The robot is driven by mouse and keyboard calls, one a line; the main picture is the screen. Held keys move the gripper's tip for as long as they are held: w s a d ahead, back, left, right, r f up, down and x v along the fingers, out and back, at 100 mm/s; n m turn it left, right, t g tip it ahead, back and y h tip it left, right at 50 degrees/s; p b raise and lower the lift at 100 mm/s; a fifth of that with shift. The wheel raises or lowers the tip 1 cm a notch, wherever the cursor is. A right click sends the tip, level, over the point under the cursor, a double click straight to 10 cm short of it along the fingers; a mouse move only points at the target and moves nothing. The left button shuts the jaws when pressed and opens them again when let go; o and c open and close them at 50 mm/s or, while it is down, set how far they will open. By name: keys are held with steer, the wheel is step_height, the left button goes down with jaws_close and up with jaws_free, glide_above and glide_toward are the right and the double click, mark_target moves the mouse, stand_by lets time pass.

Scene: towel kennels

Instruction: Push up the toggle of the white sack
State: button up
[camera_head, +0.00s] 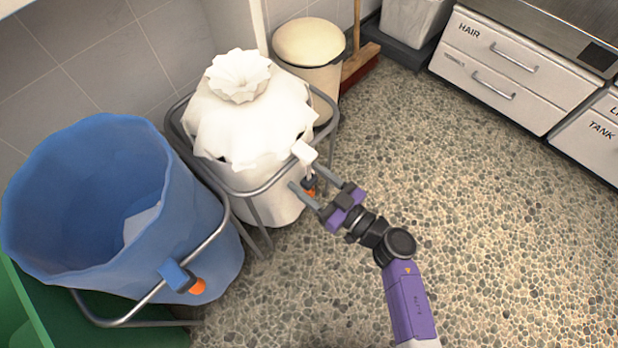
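The white sack (240,125) hangs in a grey metal frame, its gathered top puffed above the rim. A white tab (304,152) sticks out at its front right rim. Just below it is the toggle (310,185), a small dark piece with orange under it. My gripper (304,176) is at the toggle, its two grey fingers apart, one on each side of it in the picture. The gripper looks open; I cannot tell whether either finger touches the toggle.
An open blue sack (100,190) in a similar frame stands left, with its own blue block and orange piece. Behind are a cream bin (309,45) and a broom (360,62). White drawers (510,70) stand at the back right. The pebbled floor (480,220) is clear on the right.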

jaws_close()
stand_by(1.3)
